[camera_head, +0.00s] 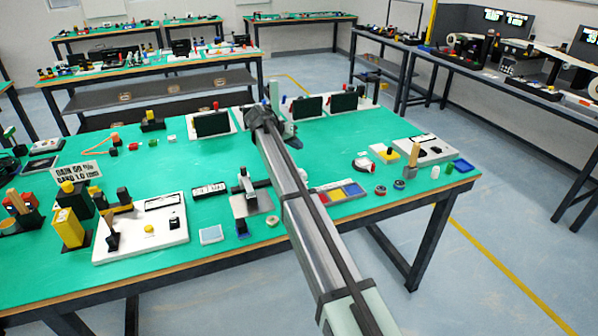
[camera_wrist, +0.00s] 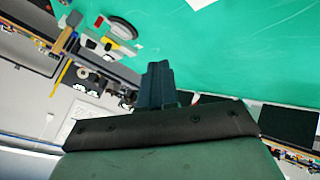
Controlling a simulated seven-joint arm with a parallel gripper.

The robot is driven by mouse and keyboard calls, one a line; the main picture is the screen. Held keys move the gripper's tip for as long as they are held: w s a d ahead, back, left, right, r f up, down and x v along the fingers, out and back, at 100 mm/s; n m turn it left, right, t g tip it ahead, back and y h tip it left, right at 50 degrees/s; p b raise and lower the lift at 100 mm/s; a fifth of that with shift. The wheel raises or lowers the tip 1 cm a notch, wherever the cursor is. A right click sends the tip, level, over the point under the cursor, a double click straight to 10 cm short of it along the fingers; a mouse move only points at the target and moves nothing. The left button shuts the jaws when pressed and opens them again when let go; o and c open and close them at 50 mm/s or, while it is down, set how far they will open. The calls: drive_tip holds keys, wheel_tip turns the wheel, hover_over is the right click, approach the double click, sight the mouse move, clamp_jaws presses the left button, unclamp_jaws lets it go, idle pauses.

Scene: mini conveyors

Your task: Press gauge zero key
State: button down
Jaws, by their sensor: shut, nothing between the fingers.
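A small gauge-like stand (camera_head: 246,184) with a dark upright and a pale square base plate (camera_head: 252,203) stands on the near middle of the green table, just left of my arm. It looks like the gauge, but its zero key is too small to make out. My gripper (camera_wrist: 157,68) shows in the wrist view as a dark pair of fingers, closed together and empty, over the table with nothing touching it. In the head view my arm reaches over the table toward the far edge, beyond the stand, and the fingertips cannot be made out.
A white panel (camera_head: 164,241) with a yellow button and posts lies left of the stand. A colored tray (camera_head: 340,192) lies right of my arm. Dark screens (camera_head: 212,124) stand along the far edge. The green table (camera_head: 190,150) has clear room in its middle.

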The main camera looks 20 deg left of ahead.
drive_tip(key=shift+f, duration=3.85)
drive_tip(key=shift+f, duration=0.15)
drive_tip(key=shift+f, duration=0.25)
drive_tip(key=shift+f, duration=0.4)
drive_tip(key=shift+r, duration=0.85)
drive_tip(key=shift+r, duration=0.1)
drive_tip(key=shift+r, duration=2.35)
